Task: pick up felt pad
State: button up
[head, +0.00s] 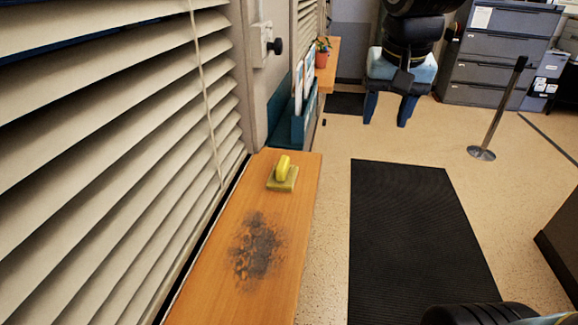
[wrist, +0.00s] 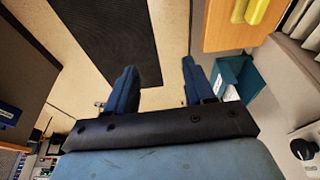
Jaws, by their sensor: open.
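The felt pad (head: 283,182) is a small yellowish block with a bright yellow raised handle. It sits on the orange wooden sill in the head view, just beyond a dark smudge. In the wrist view its yellow handle (wrist: 255,11) shows at the top right, partly cut by the frame edge. My gripper (head: 389,115) hangs well beyond the sill and to its right, over the floor, with blue fingers apart. The wrist view shows the fingers (wrist: 158,68) spread with nothing between them; the pad is well outside them.
The wooden sill (head: 206,288) runs beside slatted blinds (head: 110,140). A dark smudge (head: 256,250) marks it. Beyond it stand a teal file holder (head: 298,128) and a potted plant (head: 322,56). A black mat (head: 415,235) lies on the floor; a post (head: 497,110) stands right.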

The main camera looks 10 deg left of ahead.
jog(key=w+a+g, duration=0.2)
jog(key=w+a, duration=0.1)
jog(key=a, duration=0.7)
jog(key=g, duration=0.1)
send_over(283, 162)
jog(key=f, duration=1)
jog(key=shift+s+f, duration=0.15)
jog(key=shift+s, duration=0.05)
jog(key=shift+w+f, duration=0.2)
jog(key=shift+f, duration=2.3)
jog(key=shift+c, duration=0.5)
grip_shut()
